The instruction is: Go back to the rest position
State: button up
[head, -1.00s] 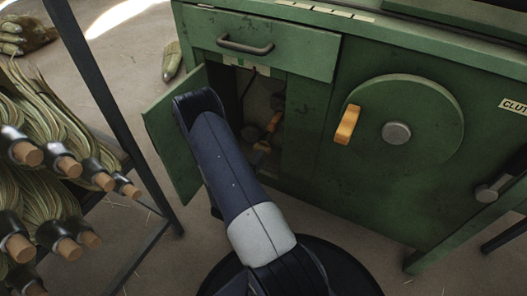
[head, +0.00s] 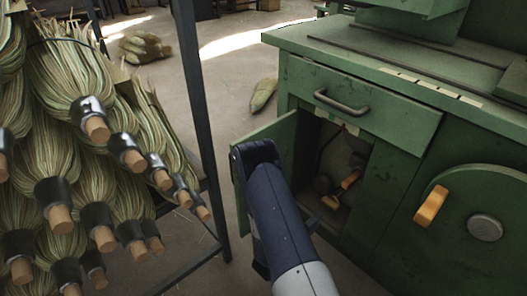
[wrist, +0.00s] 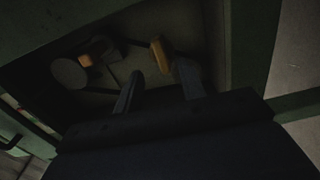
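My gripper (wrist: 158,74) shows in the wrist view with its two dark fingers apart and nothing held between them. It points into the dim cabinet compartment. An orange handle (wrist: 160,54) is just beyond the fingertips; I cannot tell the exact gap. In the head view my blue and white arm (head: 275,220) reaches toward the open compartment (head: 335,165) of the green machine (head: 400,150).
The small green cabinet door (head: 268,150) stands open beside my arm. A dark metal rack (head: 196,110) full of brooms (head: 75,75) is on the left. An orange crank handle (head: 431,206) sticks out on the right.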

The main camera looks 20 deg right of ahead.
aim_at(331, 208)
jog(key=b+x, duration=0.2)
jog(key=x, duration=0.8)
jog(key=shift+s+d+b, duration=0.1)
jog(key=shift+d+b, duration=0.1)
jog(key=shift+b, duration=0.1)
jog(key=shift+a, duration=0.1)
